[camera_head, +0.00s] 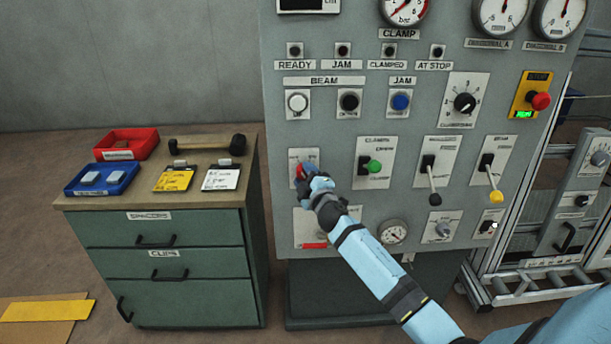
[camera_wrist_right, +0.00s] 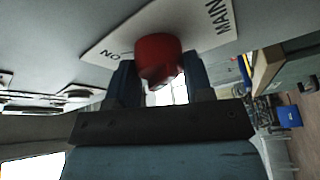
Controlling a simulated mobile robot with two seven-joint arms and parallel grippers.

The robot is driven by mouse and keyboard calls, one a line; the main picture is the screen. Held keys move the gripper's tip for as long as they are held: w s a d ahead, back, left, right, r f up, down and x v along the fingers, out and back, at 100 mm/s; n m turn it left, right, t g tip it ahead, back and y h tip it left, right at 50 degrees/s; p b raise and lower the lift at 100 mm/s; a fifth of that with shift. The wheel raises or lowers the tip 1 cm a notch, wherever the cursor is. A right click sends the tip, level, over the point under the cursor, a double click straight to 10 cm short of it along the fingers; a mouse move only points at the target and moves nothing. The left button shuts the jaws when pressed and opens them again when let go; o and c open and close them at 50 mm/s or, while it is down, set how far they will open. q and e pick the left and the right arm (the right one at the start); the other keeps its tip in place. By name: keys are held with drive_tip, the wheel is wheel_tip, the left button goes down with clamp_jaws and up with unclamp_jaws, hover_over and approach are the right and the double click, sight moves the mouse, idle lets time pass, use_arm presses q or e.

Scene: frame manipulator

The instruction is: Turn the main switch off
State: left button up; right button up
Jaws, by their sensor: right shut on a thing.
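The main switch is a red knob (camera_head: 303,169) on a pale plate at the lower left of the grey control panel. In the right wrist view the red knob (camera_wrist_right: 158,55) stands out from its plate (camera_wrist_right: 205,30), where "MAIN" and "ON" can be read. My right gripper (camera_head: 311,181) is at the knob, with its arm reaching up from the lower right. In the wrist view its two dark fingers (camera_wrist_right: 160,78) are on either side of the knob, shut on it. The gripper hides part of the plate in the head view. My left gripper is not in view.
Around the switch are a green-knobbed clamp lever (camera_head: 374,166), a black-knobbed lever (camera_head: 434,198), a yellow-knobbed lever (camera_head: 495,195) and a gauge (camera_head: 393,232). A red emergency button (camera_head: 540,101) is at right. A green drawer cabinet (camera_head: 170,260) with trays and clipboards stands left.

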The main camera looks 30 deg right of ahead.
drive_tip(key=o, duration=0.9)
drive_tip(key=v, duration=1.3)
drive_tip(key=shift+s+a, duration=0.1)
drive_tip(key=shift+s, duration=0.3)
